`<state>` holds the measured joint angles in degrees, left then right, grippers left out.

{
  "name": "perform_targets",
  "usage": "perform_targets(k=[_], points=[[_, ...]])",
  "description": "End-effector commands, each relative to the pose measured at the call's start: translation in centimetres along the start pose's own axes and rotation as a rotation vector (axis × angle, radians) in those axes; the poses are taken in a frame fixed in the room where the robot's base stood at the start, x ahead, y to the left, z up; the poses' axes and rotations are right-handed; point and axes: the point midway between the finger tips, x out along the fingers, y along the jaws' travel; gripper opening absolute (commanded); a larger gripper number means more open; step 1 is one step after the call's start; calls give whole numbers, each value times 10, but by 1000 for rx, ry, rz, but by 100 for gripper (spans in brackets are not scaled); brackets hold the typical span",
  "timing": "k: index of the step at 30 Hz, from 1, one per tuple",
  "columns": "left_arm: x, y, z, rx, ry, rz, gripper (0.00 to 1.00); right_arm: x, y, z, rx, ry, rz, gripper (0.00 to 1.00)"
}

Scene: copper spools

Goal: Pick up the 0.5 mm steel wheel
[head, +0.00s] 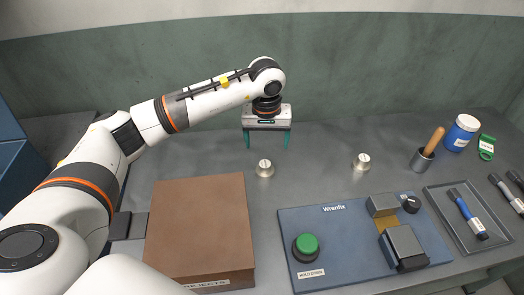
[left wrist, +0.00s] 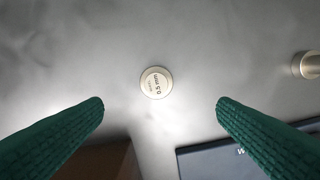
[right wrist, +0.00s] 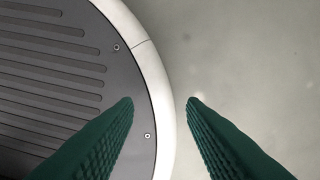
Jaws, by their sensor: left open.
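The 0.5 mm steel wheel (head: 265,168) is a small silvery disc on the grey bench. In the left wrist view its top label reads "0.5 mm" on the wheel (left wrist: 155,83), centred ahead of the fingers. My left gripper (head: 267,141) has green fingers pointing down, open and empty, above the bench and behind the wheel in the head view. Its fingertips (left wrist: 160,104) are wide apart. My right gripper (right wrist: 161,100) is open and empty; it is outside the head view.
A second steel wheel (head: 362,163) stands to the right. A brown rejects box (head: 200,225) and a blue Wrenfix fixture (head: 340,270) with a green button (head: 306,245) lie in front. A cup with a wooden-handled tool (head: 422,160), a jar (head: 461,133) and a marker tray (head: 452,232) are right.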

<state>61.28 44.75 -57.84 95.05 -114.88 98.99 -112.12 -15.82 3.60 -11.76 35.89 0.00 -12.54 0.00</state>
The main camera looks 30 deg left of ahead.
Motion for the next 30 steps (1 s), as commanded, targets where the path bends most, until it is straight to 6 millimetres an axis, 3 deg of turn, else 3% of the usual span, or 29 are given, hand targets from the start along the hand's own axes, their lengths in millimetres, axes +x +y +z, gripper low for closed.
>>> perform_targets(k=[4, 11, 20, 30], points=[[5, 4, 2, 13, -11, 18, 82, -2, -10, -14, -4, 19, -12, 37], [45, 4, 1, 11, -9, 18, 82, -10, -14, -37, -1, 54, -17, 37], [72, 4, 1, 11, -10, 15, 82, -13, -15, -26, -1, 39, -18, 37], [116, 6, 1, 11, -12, 15, 82, -21, -6, -18, 1, 27, -8, 37]])
